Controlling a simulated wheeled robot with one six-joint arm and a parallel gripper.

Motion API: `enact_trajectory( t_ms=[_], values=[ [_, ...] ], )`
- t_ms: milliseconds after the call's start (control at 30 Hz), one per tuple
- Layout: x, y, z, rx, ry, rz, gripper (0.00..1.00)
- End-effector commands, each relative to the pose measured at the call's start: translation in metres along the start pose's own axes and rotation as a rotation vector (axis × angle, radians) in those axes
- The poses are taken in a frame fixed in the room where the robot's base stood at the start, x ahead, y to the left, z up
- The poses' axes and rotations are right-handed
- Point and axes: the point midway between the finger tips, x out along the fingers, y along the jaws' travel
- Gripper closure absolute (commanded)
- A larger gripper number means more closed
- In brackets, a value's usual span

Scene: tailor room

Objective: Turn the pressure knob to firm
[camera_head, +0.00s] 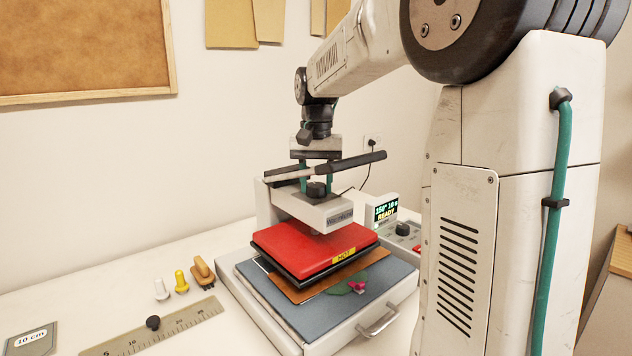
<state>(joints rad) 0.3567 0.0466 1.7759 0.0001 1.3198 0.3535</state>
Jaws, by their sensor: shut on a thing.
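The heat press stands on the table with a white head arm (322,213) over a red upper plate (310,247). The pressure knob (318,190) is a small black knob on top of the head arm. My gripper (317,182) points straight down from above, its teal fingers on either side of the knob, and is shut on it. The fingers and the press handle (355,162) partly hide the knob. I cannot read any firmness mark near it.
A control box with a lit display (385,212) reading READY and a black dial (402,229) is at the press's right. A HOT label (344,255) marks the plate. Small tools (181,282) and a ruler (190,325) lie left.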

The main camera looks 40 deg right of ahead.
Motion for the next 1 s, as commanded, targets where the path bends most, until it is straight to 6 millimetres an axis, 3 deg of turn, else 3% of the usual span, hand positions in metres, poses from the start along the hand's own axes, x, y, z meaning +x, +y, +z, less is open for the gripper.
enact_trajectory(
  t_ms=[1000],
  values=[
    [-0.0018, -0.0002, -0.0011, 0.965, 0.005, -0.004, 0.82]
  ],
)
